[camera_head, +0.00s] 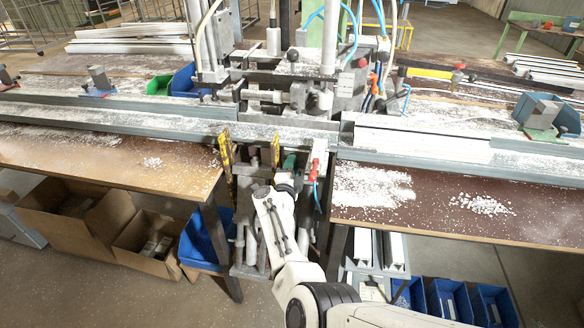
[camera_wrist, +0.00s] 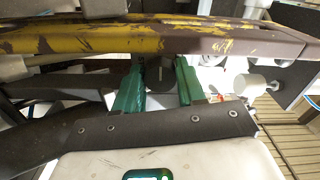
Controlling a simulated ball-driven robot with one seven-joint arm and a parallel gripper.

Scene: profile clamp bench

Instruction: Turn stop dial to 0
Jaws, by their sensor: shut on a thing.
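My gripper (camera_wrist: 159,82) has two green fingers that stand on either side of a dark rounded part (camera_wrist: 158,76) in the wrist view, shut on it. This part looks like the stop dial; its markings and setting cannot be read. A worn yellow and brown bar (camera_wrist: 150,41) runs across the picture just beyond and above the fingers. In the head view my gripper (camera_head: 284,166) reaches in under the front edge of the clamp bench, below the metal rail (camera_head: 130,123). The dial itself is hidden there by the gripper and machine parts.
Worn yellow uprights (camera_head: 227,152) stand close left of my gripper. A red-handled valve (camera_head: 315,169) and hoses are close on the right. Brown worktops with white debris extend left (camera_head: 100,165) and right (camera_head: 430,225). Cardboard boxes (camera_head: 70,227) and blue bins (camera_head: 450,302) stand below.

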